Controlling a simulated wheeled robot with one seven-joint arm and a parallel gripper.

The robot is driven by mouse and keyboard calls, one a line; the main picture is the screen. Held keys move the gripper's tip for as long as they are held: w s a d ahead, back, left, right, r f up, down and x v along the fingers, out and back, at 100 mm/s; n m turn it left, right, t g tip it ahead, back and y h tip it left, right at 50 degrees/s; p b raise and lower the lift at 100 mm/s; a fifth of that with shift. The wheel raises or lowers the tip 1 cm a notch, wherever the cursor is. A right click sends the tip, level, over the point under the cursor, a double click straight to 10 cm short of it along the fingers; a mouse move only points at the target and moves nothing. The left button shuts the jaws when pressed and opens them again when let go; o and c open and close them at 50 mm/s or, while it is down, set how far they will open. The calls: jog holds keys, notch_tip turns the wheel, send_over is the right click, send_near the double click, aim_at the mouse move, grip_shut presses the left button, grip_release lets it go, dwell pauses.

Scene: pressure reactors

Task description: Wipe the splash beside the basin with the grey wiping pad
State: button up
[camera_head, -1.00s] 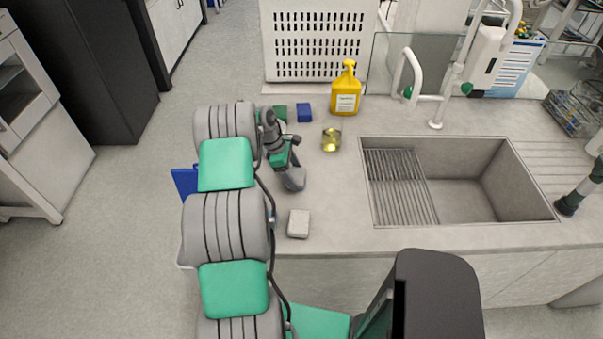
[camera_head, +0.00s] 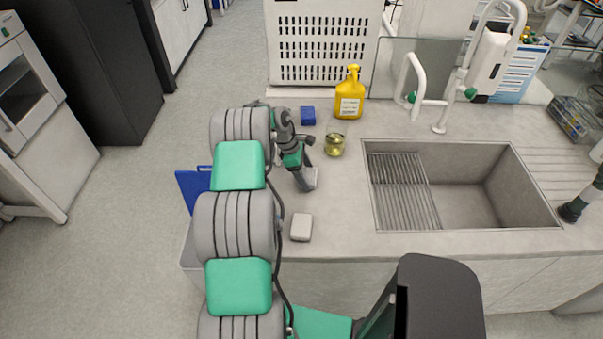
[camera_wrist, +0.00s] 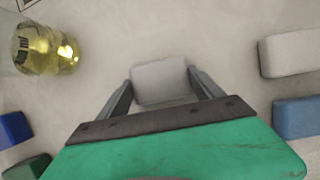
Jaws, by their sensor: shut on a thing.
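My gripper (camera_head: 306,181) is over the counter, left of the basin (camera_head: 470,190). In the wrist view my gripper (camera_wrist: 160,84) is shut on a light grey wiping pad (camera_wrist: 160,80), with one finger along each side. The pad is low over the counter; I cannot tell if it touches the surface. I cannot make out the splash in either view; the pad and gripper cover part of the counter beside the basin.
A pale block (camera_head: 301,228) lies near the counter's front edge. A glass of yellow liquid (camera_head: 334,145), a blue block (camera_head: 307,115) and a yellow bottle (camera_head: 349,95) stand behind. A blue block (camera_wrist: 297,117) and a green block (camera_wrist: 28,168) show in the wrist view.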

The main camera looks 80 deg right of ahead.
aim_at(316, 175)
jog(key=shift+s+d+f, duration=0.1)
jog(key=shift+s+d, duration=0.05)
jog(key=shift+s, duration=0.65)
jog(key=shift+s+d+f, duration=0.1)
jog(key=shift+s+d, duration=0.05)
jog(key=shift+s, duration=0.65)
jog(key=shift+s+d+r, duration=0.1)
jog(key=shift+s+d, duration=0.15)
jog(key=shift+s, duration=0.85)
jog(key=shift+s+d+r, duration=0.1)
jog(key=shift+s+d, duration=0.15)
jog(key=shift+s, duration=0.85)
jog(key=shift+s+d, duration=0.25)
jog(key=shift+s, duration=0.85)
jog(key=shift+r, duration=0.15)
jog(key=shift+r, duration=2.95)
jog(key=shift+r, duration=1.5)
jog(key=shift+w, duration=0.1)
